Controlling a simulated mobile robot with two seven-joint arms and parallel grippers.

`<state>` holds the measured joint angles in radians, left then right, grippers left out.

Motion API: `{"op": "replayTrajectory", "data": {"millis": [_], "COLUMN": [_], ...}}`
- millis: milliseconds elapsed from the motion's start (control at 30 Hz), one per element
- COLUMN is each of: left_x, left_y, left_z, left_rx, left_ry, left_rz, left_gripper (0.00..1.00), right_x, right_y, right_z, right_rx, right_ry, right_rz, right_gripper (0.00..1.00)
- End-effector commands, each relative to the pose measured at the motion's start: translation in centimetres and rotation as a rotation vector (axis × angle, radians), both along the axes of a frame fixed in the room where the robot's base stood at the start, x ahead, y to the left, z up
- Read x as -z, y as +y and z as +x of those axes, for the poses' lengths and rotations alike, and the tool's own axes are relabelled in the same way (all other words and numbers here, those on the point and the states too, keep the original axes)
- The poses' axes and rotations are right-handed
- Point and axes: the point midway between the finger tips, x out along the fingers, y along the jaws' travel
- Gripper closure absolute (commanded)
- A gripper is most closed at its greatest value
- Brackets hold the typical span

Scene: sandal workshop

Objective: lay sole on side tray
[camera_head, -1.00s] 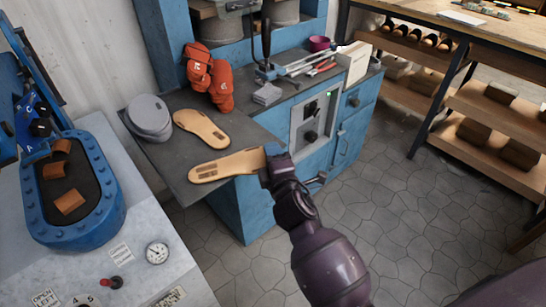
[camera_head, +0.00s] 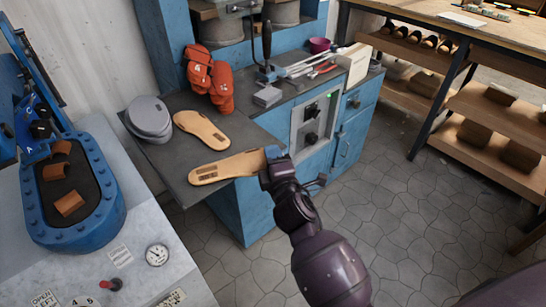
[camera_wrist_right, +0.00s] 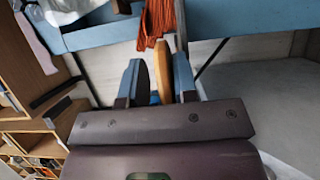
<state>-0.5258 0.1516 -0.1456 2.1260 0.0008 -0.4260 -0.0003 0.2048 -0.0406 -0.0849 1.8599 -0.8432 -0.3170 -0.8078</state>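A tan sole (camera_head: 222,168) extends left from my right gripper (camera_head: 270,166), its far end over the dark grey side tray (camera_head: 172,170). I cannot tell whether it touches the tray. The right gripper is shut on the near end of this sole. In the right wrist view the sole (camera_wrist_right: 161,72) shows edge-on between the two fingers (camera_wrist_right: 160,85). Another tan sole (camera_head: 201,129) lies flat on the tray behind it, beside a stack of grey sole-shaped pieces (camera_head: 149,117). My left gripper is not in view.
Orange gloves (camera_head: 210,77) lie at the back of the tray against the blue machine (camera_head: 164,35). A blue-rimmed press (camera_head: 107,205) with brown pieces stands at the left. A wooden shelf (camera_head: 497,112) stands at the far right. The floor (camera_head: 400,215) at the right is clear.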

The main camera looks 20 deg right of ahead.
Motion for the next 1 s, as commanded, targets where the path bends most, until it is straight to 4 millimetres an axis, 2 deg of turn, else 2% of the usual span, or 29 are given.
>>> {"op": "replayTrajectory", "data": {"millis": [33,467,1000], "left_x": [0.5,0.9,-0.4], "left_y": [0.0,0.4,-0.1], "left_z": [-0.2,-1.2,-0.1], "left_rx": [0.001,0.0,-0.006], "left_ry": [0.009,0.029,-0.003], "left_rz": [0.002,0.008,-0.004], "left_gripper": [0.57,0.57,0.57], "right_x": [2.1,2.0,1.0], "right_y": [0.0,0.2,0.3], "right_z": [-0.3,-1.3,-2.8], "right_rx": [0.003,0.001,0.001], "right_ry": [0.04,0.039,0.02], "right_rz": [0.0,0.002,0.0], "right_gripper": [0.49,0.49,0.49]}}
